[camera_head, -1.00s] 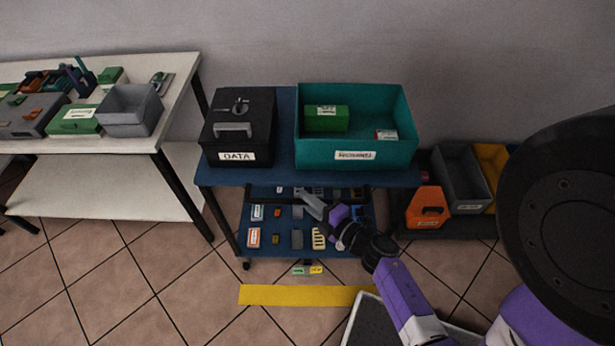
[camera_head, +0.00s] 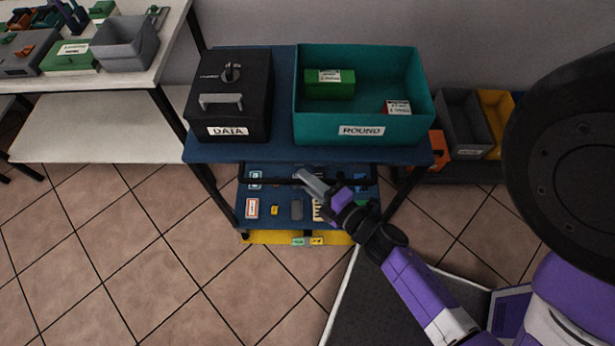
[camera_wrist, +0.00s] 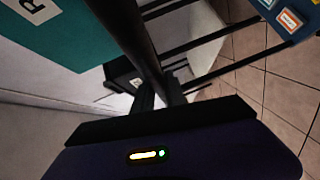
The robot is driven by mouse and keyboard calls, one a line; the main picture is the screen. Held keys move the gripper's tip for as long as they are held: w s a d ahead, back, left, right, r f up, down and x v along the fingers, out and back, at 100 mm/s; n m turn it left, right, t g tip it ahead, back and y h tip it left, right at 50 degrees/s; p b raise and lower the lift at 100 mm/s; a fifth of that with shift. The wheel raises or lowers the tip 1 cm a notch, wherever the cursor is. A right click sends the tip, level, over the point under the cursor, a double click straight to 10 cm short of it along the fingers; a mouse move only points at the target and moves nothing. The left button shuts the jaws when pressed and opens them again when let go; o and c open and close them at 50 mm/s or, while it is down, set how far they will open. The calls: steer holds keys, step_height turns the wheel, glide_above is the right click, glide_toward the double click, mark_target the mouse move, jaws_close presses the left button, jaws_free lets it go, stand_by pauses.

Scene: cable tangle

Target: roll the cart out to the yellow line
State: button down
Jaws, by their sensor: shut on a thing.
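The cart has a blue top shelf (camera_head: 283,150) and a lower blue shelf (camera_head: 275,222) on dark legs. My gripper (camera_head: 308,182) is shut on the cart's black handle bar (camera_head: 270,180), below the top's front edge. A dark bar (camera_wrist: 130,35) runs into the jaws in the wrist view; the exact contact is hidden. The yellow line (camera_head: 265,238) lies on the floor at the lower shelf's front edge, which appears to cover part of it. Green and yellow tabs (camera_head: 307,241) on the cart's front appear over the line.
A black DATA box (camera_head: 237,95) and a teal ROUND bin (camera_head: 362,110) stand on the cart. A white table (camera_head: 100,85) is left. Grey and yellow bins (camera_head: 462,125) stand right. Tiled floor (camera_head: 150,260) is clear at front left.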

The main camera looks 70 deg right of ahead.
steer(key=shift+a+f, duration=0.1)
steer(key=c, duration=1.4)
jaws_free()
steer(key=shift+o, duration=0.2)
steer(key=b+v, duration=0.1)
steer(key=v, duration=0.6)
steer(key=shift+s, duration=0.4)
steer(key=shift+a, duration=0.2)
